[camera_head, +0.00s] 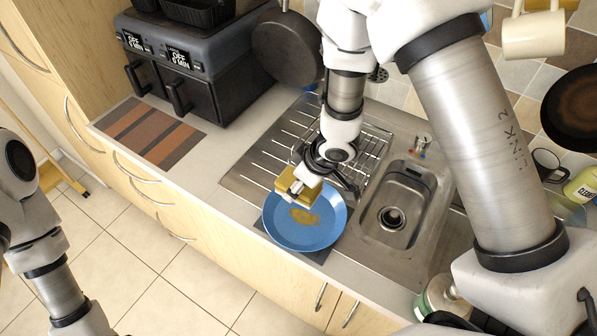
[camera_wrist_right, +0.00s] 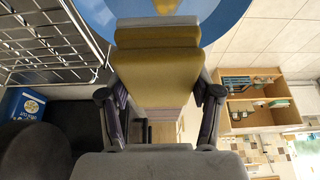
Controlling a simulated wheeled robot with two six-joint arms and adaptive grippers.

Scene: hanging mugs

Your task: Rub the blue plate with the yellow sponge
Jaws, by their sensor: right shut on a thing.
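The blue plate (camera_head: 322,232) lies on a dark mat at the counter's front edge, left of the sink, with a yellowish-brown smear (camera_head: 303,217) on it. My right gripper (camera_head: 310,186) is shut on the yellow sponge (camera_head: 297,181) at the plate's back edge. In the right wrist view the sponge (camera_wrist_right: 158,75) sits between both fingers, and the blue plate (camera_wrist_right: 98,14) shows beyond it. I cannot tell whether the sponge touches the plate. Only part of my left arm shows at the left edge of the head view; its gripper is out of frame.
A wire dish rack (camera_head: 372,150) stands just behind the plate. The sink basin (camera_head: 389,210) is to the right. A dual-drawer air fryer (camera_head: 200,75) and a striped mat (camera_head: 150,132) are on the left counter. A dark pan (camera_head: 287,45) hangs behind.

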